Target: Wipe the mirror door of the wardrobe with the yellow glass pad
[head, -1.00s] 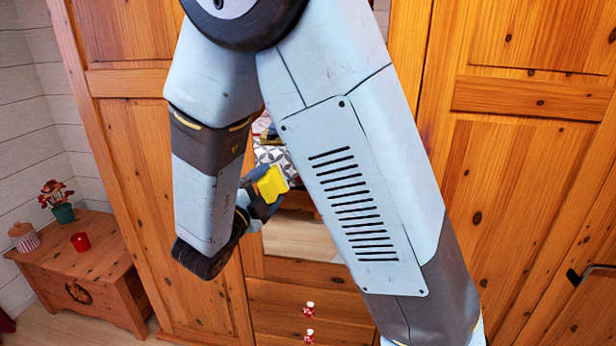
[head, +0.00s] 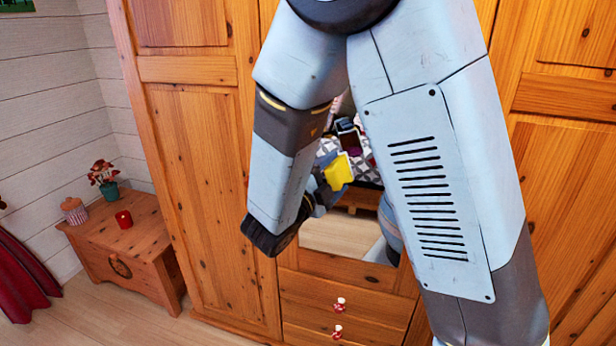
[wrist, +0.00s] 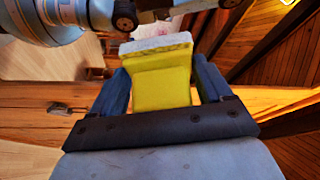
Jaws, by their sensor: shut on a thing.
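My gripper (wrist: 158,95) is shut on the yellow glass pad (wrist: 162,88), which sits between its two fingers. The pad has a pale whitish layer at its far end. In the head view the pad (head: 338,170) is in front of the mirror door (head: 345,238) in the wardrobe's middle section. My arm covers much of the mirror. The visible glass reflects patterned bedding, a wooden bed edge and pale floor. A reflection of my own body shows at the upper left of the wrist view. I cannot tell whether the pad touches the glass.
The wardrobe's left pine door (head: 205,180) is shut. Below the mirror are drawers (head: 350,285) with red-and-white knobs. Floor in front of the chest is clear.

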